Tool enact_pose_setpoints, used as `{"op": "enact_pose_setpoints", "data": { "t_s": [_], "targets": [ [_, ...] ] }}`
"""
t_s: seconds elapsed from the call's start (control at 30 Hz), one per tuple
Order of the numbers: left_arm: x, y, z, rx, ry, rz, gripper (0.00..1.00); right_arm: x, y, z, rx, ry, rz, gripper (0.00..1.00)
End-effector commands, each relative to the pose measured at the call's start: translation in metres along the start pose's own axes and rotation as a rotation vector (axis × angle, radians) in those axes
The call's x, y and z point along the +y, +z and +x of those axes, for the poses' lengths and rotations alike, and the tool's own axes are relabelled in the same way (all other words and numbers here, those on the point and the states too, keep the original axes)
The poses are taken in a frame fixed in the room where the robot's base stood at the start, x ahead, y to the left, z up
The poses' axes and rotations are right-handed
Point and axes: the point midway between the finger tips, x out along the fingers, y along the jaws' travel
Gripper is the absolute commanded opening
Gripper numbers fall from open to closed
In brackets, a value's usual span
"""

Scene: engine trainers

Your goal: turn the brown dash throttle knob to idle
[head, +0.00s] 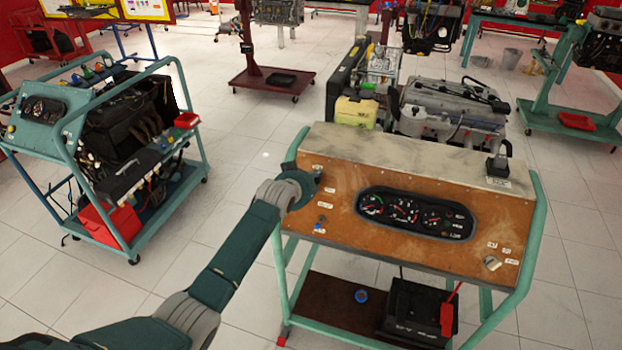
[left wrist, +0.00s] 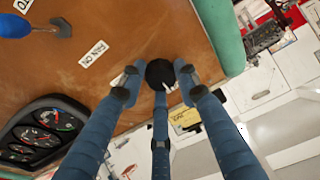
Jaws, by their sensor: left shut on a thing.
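The dash is a brown wooden panel (head: 340,225) on a green-framed engine stand. The throttle knob (left wrist: 160,72) shows in the left wrist view as a dark, nearly black round knob near the panel's edge; its brown colour does not show. My left gripper (head: 314,176) is at the panel's upper left corner. In the left wrist view the fingers of my left gripper (left wrist: 158,82) are closed around the knob, touching its sides. A white pointer mark shows on the knob. In the head view the hand mostly hides it. My right gripper is not in view.
A gauge cluster (head: 417,213) sits mid-panel. A blue-tipped switch (left wrist: 15,22) and a "FAN ON" label (left wrist: 93,53) are near the knob. A silver key switch (head: 492,263) is at lower right. The engine (head: 452,110) stands behind. Another trainer cart (head: 120,150) stands left, with clear floor between.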

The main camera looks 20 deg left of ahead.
Motion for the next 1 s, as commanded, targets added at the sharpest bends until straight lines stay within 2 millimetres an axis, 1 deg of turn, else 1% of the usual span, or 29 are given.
{"op": "enact_pose_setpoints", "data": {
  "t_s": [0.1,0.3,0.77,0.8,0.83,1.0],
  "targets": [
    [0.0014,-0.0021,-0.0005,0.003,-0.007,-0.048,0.06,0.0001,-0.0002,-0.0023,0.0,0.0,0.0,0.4],
    [0.0008,-0.0023,-0.0003,0.004,-0.015,-0.091,0.06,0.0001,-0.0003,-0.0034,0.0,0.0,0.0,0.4],
    [0.0005,-0.0028,-0.0002,0.005,-0.017,-0.101,0.05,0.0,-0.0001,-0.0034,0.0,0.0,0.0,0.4],
    [0.0005,-0.0028,-0.0002,0.005,-0.017,-0.101,0.37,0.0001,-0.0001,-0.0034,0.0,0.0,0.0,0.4],
    [0.0005,-0.0028,-0.0002,0.005,-0.017,-0.101,0.39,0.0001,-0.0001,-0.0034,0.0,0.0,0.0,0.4],
    [0.0004,-0.0018,-0.0001,0.003,-0.018,-0.1,0.39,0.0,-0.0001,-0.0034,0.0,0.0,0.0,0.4]
  ]
}}
